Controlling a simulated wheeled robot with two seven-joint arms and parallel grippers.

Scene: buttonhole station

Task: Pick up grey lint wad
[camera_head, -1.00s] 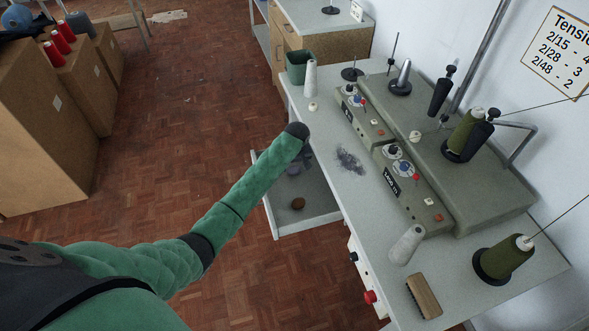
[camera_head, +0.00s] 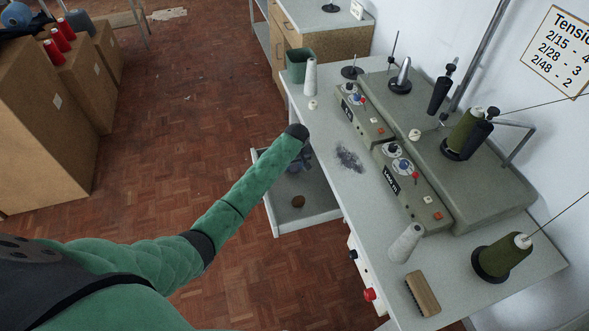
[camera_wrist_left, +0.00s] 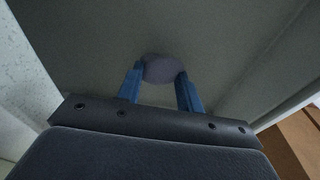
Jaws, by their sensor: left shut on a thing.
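The grey lint wad (camera_wrist_left: 160,69) is a rounded, slightly purplish-grey lump in the left wrist view. My left gripper (camera_wrist_left: 161,84) has its two blue fingers shut on the wad, one on each side. Behind it is the plain grey floor of the open drawer (camera_head: 322,214); I cannot tell whether the wad touches it. In the head view my left gripper (camera_head: 300,163) is small and dark over the drawer, partly hidden by my green sleeve. The wad is not clear there. My right gripper is not in view.
A brown round object (camera_head: 298,201) lies in the drawer's front part. Dark fluff (camera_head: 348,158) is spread on the worktop (camera_head: 345,190). A green bin (camera_head: 298,66) is at the back.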

